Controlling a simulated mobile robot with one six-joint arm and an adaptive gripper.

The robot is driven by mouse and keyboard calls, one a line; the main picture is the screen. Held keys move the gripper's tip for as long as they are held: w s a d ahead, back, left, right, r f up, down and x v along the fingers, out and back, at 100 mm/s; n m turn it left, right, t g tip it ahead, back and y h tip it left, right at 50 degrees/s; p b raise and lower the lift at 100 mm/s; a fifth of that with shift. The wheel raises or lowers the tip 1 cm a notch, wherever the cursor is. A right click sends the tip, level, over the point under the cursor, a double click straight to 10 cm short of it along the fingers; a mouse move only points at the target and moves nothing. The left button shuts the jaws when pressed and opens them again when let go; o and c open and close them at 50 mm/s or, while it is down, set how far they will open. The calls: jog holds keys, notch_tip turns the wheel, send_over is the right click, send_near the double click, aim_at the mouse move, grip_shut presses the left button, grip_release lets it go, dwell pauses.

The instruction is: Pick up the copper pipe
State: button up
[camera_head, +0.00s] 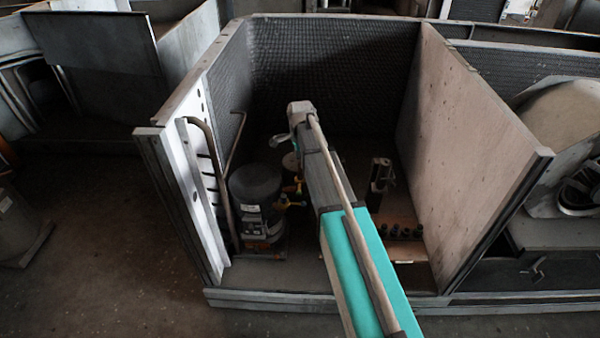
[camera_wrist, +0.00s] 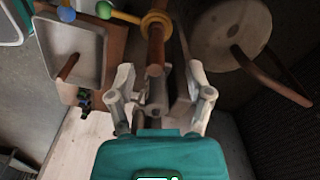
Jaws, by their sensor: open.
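In the wrist view a copper-coloured pipe (camera_wrist: 156,45) runs down from the top edge through a yellow ring, in line with the space between my fingers. My gripper (camera_wrist: 158,85) is open, with one finger on each side of that line. I see no grip on the pipe; whether a finger touches it I cannot tell. In the head view my gripper (camera_head: 281,140) is partly hidden behind my arm, inside the walled housing. Thin bent brownish pipes (camera_head: 224,185) stand at the housing's left wall there; I cannot match them surely to the wrist view.
A dark cylindrical compressor (camera_head: 255,188) stands left of my arm, with yellow fittings beside it. A pale panel (camera_head: 465,135) walls the right side. Dark upright parts (camera_head: 379,180) stand between. In the wrist view a round grey plate (camera_wrist: 230,35) with a brown rod lies right.

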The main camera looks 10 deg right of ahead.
aim_at(300, 178)
jog(key=f+b, duration=0.3)
jog(key=shift+s+a+f, duration=0.15)
jog(key=shift+s, duration=0.1)
jog(key=shift+f+b, duration=0.95)
jog(key=shift+b, duration=0.2)
grip_shut()
